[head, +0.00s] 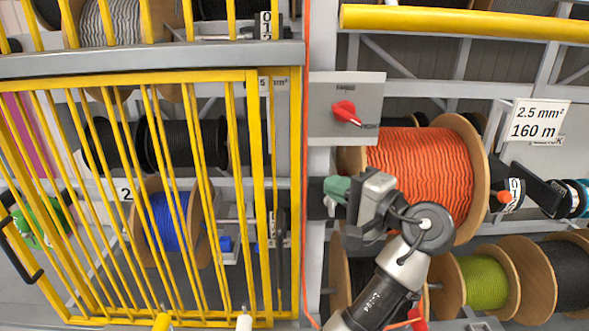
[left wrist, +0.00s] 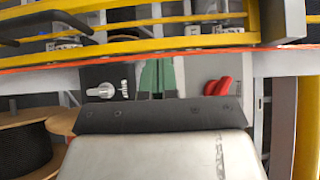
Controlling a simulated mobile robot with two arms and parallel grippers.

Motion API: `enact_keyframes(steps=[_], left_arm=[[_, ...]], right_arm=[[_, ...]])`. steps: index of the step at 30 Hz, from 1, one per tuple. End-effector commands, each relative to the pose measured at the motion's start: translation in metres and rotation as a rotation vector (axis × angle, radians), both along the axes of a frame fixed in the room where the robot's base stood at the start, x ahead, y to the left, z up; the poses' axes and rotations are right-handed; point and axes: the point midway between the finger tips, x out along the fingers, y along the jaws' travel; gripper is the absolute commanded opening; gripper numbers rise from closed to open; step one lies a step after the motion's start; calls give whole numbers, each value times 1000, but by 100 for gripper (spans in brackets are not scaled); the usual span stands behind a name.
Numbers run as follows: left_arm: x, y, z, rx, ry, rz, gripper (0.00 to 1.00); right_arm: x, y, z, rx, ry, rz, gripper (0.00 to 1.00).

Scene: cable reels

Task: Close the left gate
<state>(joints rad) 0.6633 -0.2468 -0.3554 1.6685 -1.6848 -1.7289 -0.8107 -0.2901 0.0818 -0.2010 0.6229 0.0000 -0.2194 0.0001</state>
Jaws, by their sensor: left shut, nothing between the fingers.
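The left gate (head: 251,190) is a yellow barred frame in front of the left shelf bay in the head view. Its right edge runs beside an orange-red strip and a grey post; I cannot tell whether it is latched. A black handle (head: 20,250) shows at its lower left. My left gripper (head: 336,188) has green fingertips, shut and empty, right of the gate's right edge and apart from it in the picture. The fingertips also show in the left wrist view (left wrist: 157,78), with yellow bars (left wrist: 150,25) beyond. My right gripper is not in view.
A red rotary switch (head: 345,113) sits on a grey panel above my left gripper. A large orange cable reel (head: 420,170) stands behind my arm. A yellow bar (head: 465,22) crosses the upper right. A blue reel (head: 168,220) lies behind the gate's bars.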

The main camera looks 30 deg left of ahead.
Motion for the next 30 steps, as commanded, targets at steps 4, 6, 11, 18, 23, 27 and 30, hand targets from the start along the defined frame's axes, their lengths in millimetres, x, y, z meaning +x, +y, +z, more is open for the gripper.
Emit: enact_keyframes(steps=[4,6,11,18,23,27,30], left_arm=[[3,18,5,3,0,9,0],[6,31,6,3,0,8,0],[14,66,7,4,1,8,0],[14,108,6,4,1,4,0],[5,123,4,2,1,3,0],[2,128,1,2,0,3,0],[1,129,1,1,-1,2,0]], right_arm=[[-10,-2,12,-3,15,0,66],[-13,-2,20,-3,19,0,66],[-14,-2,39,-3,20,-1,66],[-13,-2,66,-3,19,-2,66],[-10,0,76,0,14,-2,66],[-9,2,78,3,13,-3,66],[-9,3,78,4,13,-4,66]])
